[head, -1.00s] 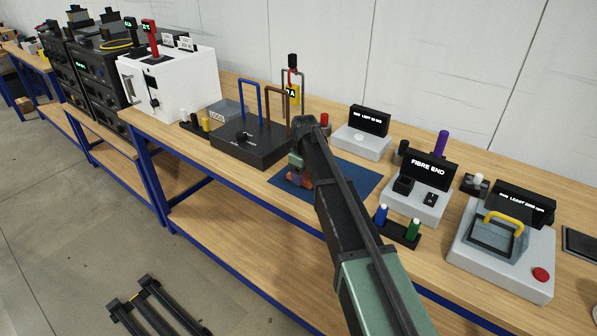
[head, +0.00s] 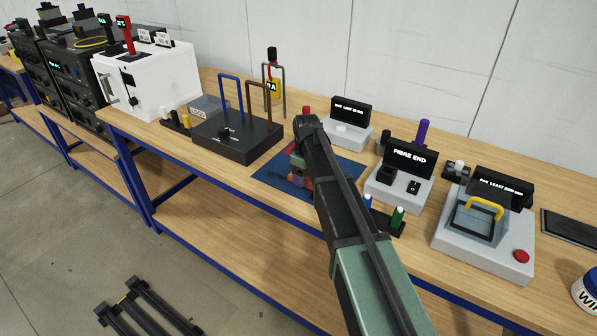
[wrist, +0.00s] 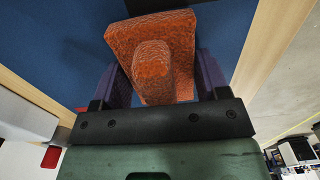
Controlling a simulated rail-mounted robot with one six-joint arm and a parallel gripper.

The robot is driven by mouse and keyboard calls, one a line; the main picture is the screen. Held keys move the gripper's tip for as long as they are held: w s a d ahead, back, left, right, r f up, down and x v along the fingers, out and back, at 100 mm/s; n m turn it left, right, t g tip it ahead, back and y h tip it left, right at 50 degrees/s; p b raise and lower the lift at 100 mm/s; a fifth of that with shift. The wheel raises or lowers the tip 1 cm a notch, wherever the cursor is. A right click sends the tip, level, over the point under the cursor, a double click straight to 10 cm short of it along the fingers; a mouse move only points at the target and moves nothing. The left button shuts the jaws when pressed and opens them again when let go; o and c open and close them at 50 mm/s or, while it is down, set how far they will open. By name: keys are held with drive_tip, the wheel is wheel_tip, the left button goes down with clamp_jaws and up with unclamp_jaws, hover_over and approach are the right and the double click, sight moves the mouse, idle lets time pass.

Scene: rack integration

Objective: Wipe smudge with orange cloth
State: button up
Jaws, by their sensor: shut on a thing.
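My gripper (wrist: 160,90) is shut on the orange cloth (wrist: 150,40), a textured block with a raised ridge that sits between the two dark fingers in the wrist view. In the head view a little of the orange cloth (head: 306,184) shows beside my arm, over the blue mat (head: 268,180). The cloth looks low over the mat; I cannot tell whether it touches it. My arm hides part of the mat. I see no smudge in either view.
A black box with blue and brown handles (head: 238,138) stands left of the mat. Right of it are the FIBRE END device (head: 402,185), blue and green pegs (head: 397,217) and a grey device with a yellow handle (head: 484,235). A wipes tub (head: 588,290) is at the right edge.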

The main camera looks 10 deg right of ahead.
sight(277, 174)
drive_tip(key=shift+s+a+f, duration=0.15)
drive_tip(key=shift+s+a, duration=0.55)
drive_tip(key=shift+s, duration=0.2)
drive_tip(key=shift+w+a, duration=5.15)
drive_tip(key=shift+a, duration=0.1)
drive_tip(key=shift+w, duration=0.1)
drive_tip(key=shift+s+d, duration=1.65)
drive_tip(key=shift+s, duration=0.25)
drive_tip(key=shift+s+d, duration=1)
drive_tip(key=shift+d, duration=0.2)
drive_tip(key=shift+s+d, duration=1)
drive_tip(key=shift+d, duration=0.15)
drive_tip(key=shift+s+d, duration=1.15)
drive_tip(key=shift+s, duration=0.15)
wheel_tip(277, 174, up, 6)
drive_tip(key=p, duration=0.5)
drive_tip(key=shift+p, duration=0.35)
